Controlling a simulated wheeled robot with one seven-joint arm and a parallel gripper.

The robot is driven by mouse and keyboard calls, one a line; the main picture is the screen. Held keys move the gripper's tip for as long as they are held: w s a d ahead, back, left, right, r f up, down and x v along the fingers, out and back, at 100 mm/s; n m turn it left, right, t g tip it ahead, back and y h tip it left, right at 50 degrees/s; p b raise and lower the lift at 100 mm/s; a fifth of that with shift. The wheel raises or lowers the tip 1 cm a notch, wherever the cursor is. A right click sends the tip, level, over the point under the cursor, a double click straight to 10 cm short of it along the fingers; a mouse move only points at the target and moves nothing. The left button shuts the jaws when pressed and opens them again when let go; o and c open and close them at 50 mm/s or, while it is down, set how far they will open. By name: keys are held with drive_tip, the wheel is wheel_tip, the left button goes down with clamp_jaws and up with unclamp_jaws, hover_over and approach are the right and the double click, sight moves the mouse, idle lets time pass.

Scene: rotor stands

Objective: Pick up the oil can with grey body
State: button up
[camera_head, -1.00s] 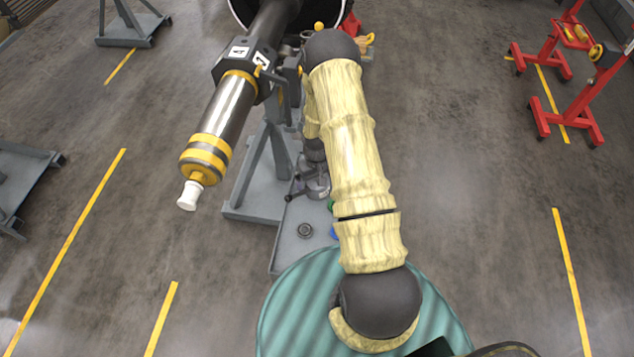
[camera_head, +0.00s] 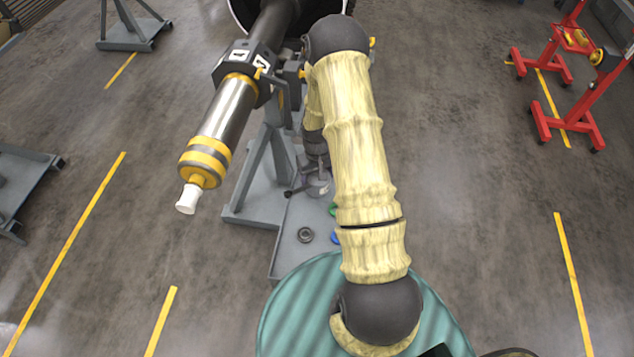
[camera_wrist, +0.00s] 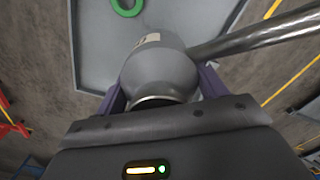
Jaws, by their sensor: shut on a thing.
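The oil can with the grey body (camera_wrist: 160,72) fills the middle of the wrist view, with a pale label on its side. My gripper (camera_wrist: 160,88) is shut on it, with a purple-grey finger on each side. A metal tube (camera_wrist: 255,35) runs from beside the can to the upper right; I cannot tell whether it is the can's spout. In the head view the can (camera_head: 319,185) shows small above the grey tray (camera_head: 290,255), partly hidden by my arm. The gap between can and tray is hard to judge.
A green ring (camera_wrist: 127,6) lies on the tray. A dark round part (camera_head: 305,235) sits near its front. A rotor shaft (camera_head: 228,110) with yellow bands on a grey stand is close to the left of my arm. Red stands (camera_head: 565,125) are far right; the floor between is clear.

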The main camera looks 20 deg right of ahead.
wheel_tip(320, 180, up, 6)
drive_tip(key=shift+f+b, duration=0.1)
drive_tip(key=shift+b, duration=0.35)
drive_tip(key=o, duration=0.5)
drive_tip(key=c, duration=0.8)
drive_tip(key=shift+r+p, duration=1.55)
drive_tip(key=shift+r, duration=0.45)
